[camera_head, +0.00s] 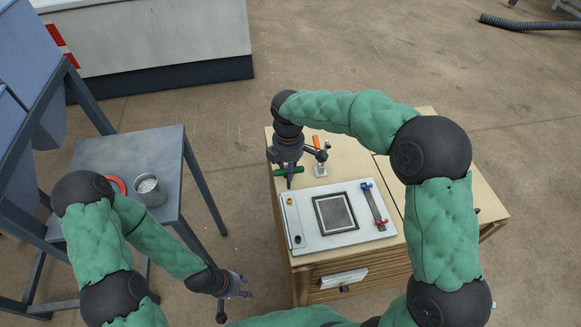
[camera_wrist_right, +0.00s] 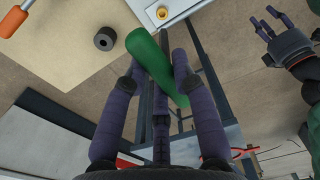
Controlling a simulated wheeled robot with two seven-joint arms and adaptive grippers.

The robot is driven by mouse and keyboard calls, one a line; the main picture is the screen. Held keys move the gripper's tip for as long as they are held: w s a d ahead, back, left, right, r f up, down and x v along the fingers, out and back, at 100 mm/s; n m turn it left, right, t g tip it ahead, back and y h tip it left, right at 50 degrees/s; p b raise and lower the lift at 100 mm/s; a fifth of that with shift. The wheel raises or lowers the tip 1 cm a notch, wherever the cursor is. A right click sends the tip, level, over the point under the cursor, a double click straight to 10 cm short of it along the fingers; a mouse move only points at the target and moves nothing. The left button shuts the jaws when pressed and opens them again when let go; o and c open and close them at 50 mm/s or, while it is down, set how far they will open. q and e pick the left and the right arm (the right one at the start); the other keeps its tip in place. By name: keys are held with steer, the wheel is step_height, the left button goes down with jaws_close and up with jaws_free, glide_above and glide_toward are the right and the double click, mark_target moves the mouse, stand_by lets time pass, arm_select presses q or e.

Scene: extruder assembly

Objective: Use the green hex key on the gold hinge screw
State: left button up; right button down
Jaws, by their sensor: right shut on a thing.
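My right gripper (camera_head: 288,172) is shut on the green hex key (camera_head: 280,172), above the left edge of the wooden workbench. In the right wrist view the green handle (camera_wrist_right: 150,60) lies slanted between the fingers of the right gripper (camera_wrist_right: 160,75); its metal tip cannot be made out. The gold hinge screw (camera_head: 289,201) sits at the upper end of the left strip on the white panel (camera_head: 312,194). It also shows at the top of the right wrist view (camera_wrist_right: 162,13), apart from the key. My left gripper (camera_head: 238,288) is open and empty, low and left of the bench.
A toggle clamp with an orange handle (camera_head: 316,142) stands behind the panel. A strip with blue and red knobs (camera_head: 374,205) lies on the panel's right. Floor between is clear.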

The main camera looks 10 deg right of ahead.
steer(key=shift+d+f+b, duration=0.1)
steer(key=shift+f+b, duration=0.45)
steer(key=shift+f, duration=0.05)
step_height(320, 180, down, 4)
steer(key=b, duration=0.3)
steer(key=shift+f+b, duration=0.65)
steer(key=shift+f, duration=0.5)
steer(key=c, duration=1.7)
jaws_free()
jaws_close()
